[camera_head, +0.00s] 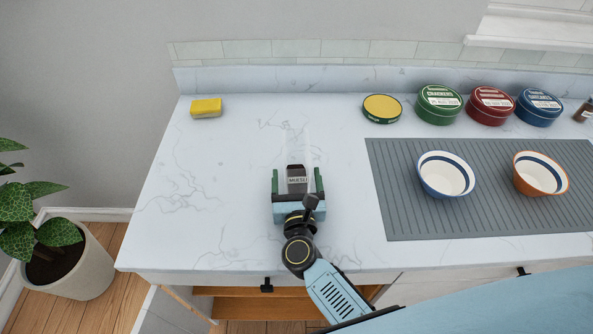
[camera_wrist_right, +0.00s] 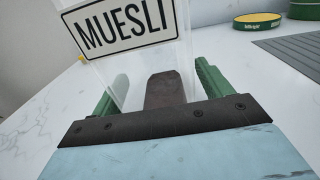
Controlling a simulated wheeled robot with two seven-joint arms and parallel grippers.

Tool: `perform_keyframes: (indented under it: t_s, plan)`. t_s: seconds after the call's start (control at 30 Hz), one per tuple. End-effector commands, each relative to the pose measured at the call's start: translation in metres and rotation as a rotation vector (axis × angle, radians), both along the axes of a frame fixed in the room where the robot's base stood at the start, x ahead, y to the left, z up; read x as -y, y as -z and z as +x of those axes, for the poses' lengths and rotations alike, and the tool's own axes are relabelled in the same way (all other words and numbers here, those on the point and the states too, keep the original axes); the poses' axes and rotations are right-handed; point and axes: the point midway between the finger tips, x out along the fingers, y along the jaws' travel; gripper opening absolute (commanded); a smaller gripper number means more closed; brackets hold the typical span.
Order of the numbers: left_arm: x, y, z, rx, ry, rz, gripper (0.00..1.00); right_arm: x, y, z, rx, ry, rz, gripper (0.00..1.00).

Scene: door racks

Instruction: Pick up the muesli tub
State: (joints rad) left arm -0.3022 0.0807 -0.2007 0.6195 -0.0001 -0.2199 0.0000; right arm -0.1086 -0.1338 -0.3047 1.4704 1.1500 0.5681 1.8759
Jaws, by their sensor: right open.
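The muesli tub (camera_head: 297,150) is a clear, tall container with a white label reading MUESLI. It stands on the marble counter, and the label (camera_wrist_right: 124,27) fills the top of the right wrist view. My right gripper (camera_head: 297,178) is open, with its green fingers on either side of the tub's near part. In the right wrist view the gripper (camera_wrist_right: 160,95) has one finger to the left and one to the right of the tub. I cannot tell whether either finger touches it. My left gripper is not in view.
A yellow sponge (camera_head: 206,107) lies at the back left. A yellow-lidded tin (camera_head: 382,108) and green (camera_head: 438,105), red (camera_head: 490,106) and blue (camera_head: 538,108) tins stand at the back right. Two bowls (camera_head: 446,175) (camera_head: 540,173) sit on a grey ribbed mat (camera_head: 420,222). The counter's left side is clear.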

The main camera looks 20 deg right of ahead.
Motion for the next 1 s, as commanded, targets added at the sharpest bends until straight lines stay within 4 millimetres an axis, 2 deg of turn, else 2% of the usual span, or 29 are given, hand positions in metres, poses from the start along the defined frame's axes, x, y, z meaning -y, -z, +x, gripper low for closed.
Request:
perform_keyframes:
  t_s: [0.1,0.5,0.77,0.87,1.0]
  plan:
    - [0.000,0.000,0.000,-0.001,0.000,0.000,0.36,0.000,0.000,0.000,0.000,0.000,0.000,0.78]
    - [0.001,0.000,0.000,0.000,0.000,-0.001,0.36,0.000,0.000,0.000,0.000,0.000,0.000,0.26]
    - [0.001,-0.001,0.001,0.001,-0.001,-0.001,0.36,0.000,-0.003,0.000,0.002,0.001,0.001,0.25]
    - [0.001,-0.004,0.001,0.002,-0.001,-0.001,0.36,0.000,-0.015,0.000,0.004,0.003,0.003,0.25]
    - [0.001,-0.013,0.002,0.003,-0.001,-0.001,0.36,0.000,-0.043,-0.001,0.004,0.003,0.006,0.25]
